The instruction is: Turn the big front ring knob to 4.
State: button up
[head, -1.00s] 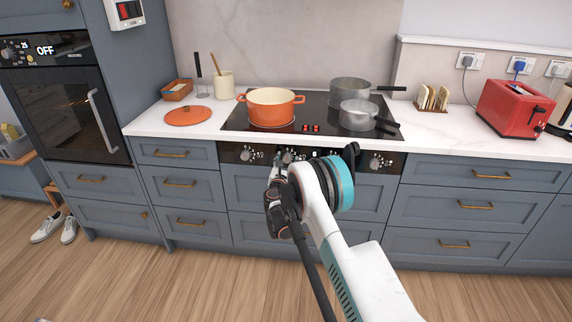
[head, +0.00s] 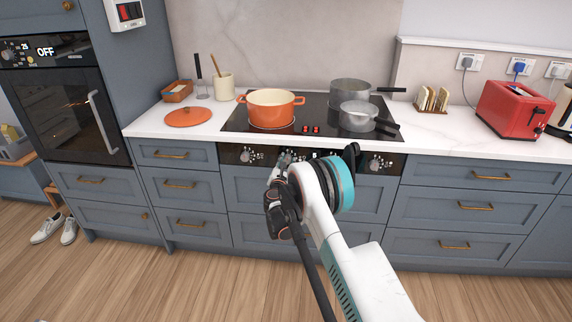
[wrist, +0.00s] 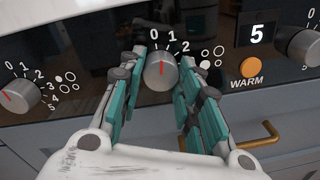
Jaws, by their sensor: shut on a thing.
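In the wrist view a round silver knob (wrist: 160,72) on the black control panel sits between the two teal fingers of my gripper (wrist: 163,58), which is shut on it. Its red pointer line points nearly straight up, close to the 0 and 1 marks. Printed 0, 1 and 2 show around it; the higher numbers are hidden by the right finger. Ring symbols (wrist: 213,57) stand to its right, partly beside the finger. In the head view my gripper (head: 283,164) is at the panel below the hob, and my arm covers part of the panel.
Another knob (wrist: 20,95) is at left, its scale running 0 to 5. At right are a display reading 5, an orange WARM button (wrist: 250,68) and a further knob (wrist: 305,47). An orange pot (head: 270,108) and grey pans (head: 355,92) stand on the hob above.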

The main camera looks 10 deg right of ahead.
jog(key=m, duration=1)
jog(key=shift+r+m+y, duration=0.1)
jog(key=shift+m+y, duration=0.2)
jog(key=shift+y, duration=0.1)
jog(key=m, duration=0.5)
jog(key=shift+d, duration=0.1)
jog(key=m, duration=0.5)
jog(key=shift+y, duration=0.3)
jog(key=shift+s+m, duration=0.1)
jog(key=shift+m, duration=0.3)
jog(key=o, duration=1)
jog(key=shift+o, duration=0.2)
